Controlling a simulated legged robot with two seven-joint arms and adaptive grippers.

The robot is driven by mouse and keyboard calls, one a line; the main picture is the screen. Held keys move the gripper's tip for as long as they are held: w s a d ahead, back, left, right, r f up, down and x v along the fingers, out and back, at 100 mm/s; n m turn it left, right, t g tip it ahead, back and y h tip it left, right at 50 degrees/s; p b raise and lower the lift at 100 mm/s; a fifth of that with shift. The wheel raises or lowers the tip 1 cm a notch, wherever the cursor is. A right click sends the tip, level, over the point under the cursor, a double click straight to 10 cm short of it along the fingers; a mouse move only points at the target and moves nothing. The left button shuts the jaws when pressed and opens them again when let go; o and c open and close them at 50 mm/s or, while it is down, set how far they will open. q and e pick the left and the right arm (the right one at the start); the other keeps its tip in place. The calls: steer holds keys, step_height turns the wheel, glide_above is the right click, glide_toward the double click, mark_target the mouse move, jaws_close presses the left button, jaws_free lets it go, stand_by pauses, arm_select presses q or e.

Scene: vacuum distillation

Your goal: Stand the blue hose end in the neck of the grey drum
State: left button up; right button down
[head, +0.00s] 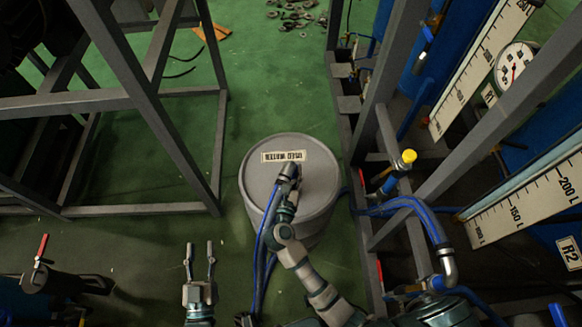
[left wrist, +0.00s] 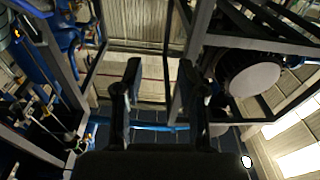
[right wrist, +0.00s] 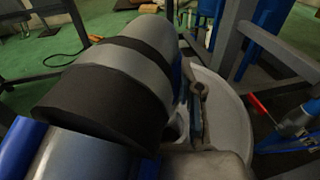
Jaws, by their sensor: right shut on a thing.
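The grey drum (head: 322,190) stands on the green floor in the middle of the head view, with a white label on its top. My right gripper (head: 289,180) is over the drum's top, shut on the blue hose end (head: 285,185). In the right wrist view a large grey and black sleeve of the hose end (right wrist: 125,75) fills the foreground, tilted, with the drum's rim (right wrist: 240,125) behind it. The drum's neck is mostly hidden; I cannot tell whether the hose end is in it. My left gripper (head: 200,250) is open and empty, left of the drum, fingers up.
The blue hose (head: 264,240) trails down from the drum's left side. A grey steel frame (head: 150,90) stands at left. Another frame (head: 375,110) with pipes, a yellow-capped valve (head: 408,157) and gauges is close on the right. Green floor beyond the drum is mostly clear.

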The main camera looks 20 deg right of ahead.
steer(key=shift+a+f, duration=0.25)
steer(key=shift+d, duration=0.1)
arm_select(q)
steer(key=shift+d+r+t, duration=0.25)
steer(key=shift+r+t, duration=0.25)
steer(key=shift+r, duration=0.2)
arm_select(e)
steer(key=shift+d, duration=0.25)
arm_select(q)
steer(key=shift+a, duration=0.15)
arm_select(e)
steer(key=shift+a, duration=0.15)
steer(key=shift+a, duration=0.15)
arm_select(q)
steer(key=shift+a, duration=0.15)
steer(key=shift+r, duration=0.15)
steer(key=shift+s, duration=0.15)
arm_select(e)
steer(key=shift+d+f, duration=0.1)
steer(key=shift+d, duration=0.1)
